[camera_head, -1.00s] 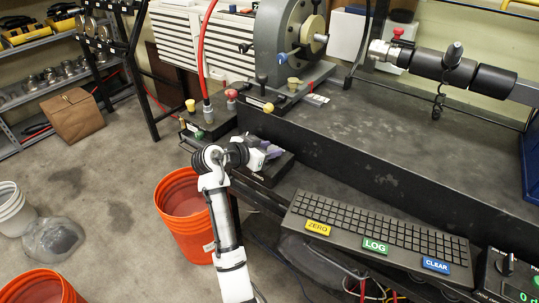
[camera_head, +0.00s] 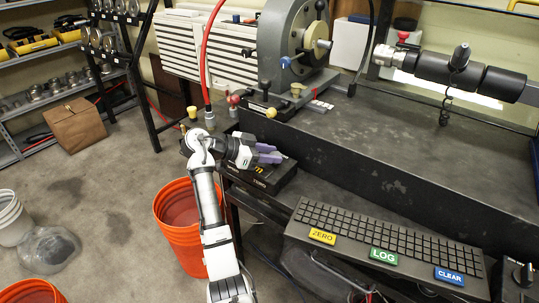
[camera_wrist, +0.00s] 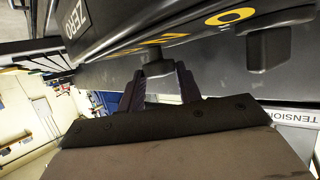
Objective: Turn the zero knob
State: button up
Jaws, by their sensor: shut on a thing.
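The knob itself is hidden there by my gripper. A second dark knob (camera_wrist: 266,48) sits to the right on the same face, clear of my fingers.
A keypad panel (camera_head: 385,230) with yellow ZERO, green LOG and blue CLEAR labels lies to the right. An orange bucket (camera_head: 181,239) stands below my arm. The bench's raised black bed (camera_head: 400,155) rises behind the box, and a red hose (camera_head: 207,50) hangs behind.

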jog(key=o, duration=1)
jog(key=b+v, duration=0.2)
jog(key=v, duration=1.1)
jog(key=shift+s+a+r, duration=0.15)
jog(key=shift+a, duration=0.15)
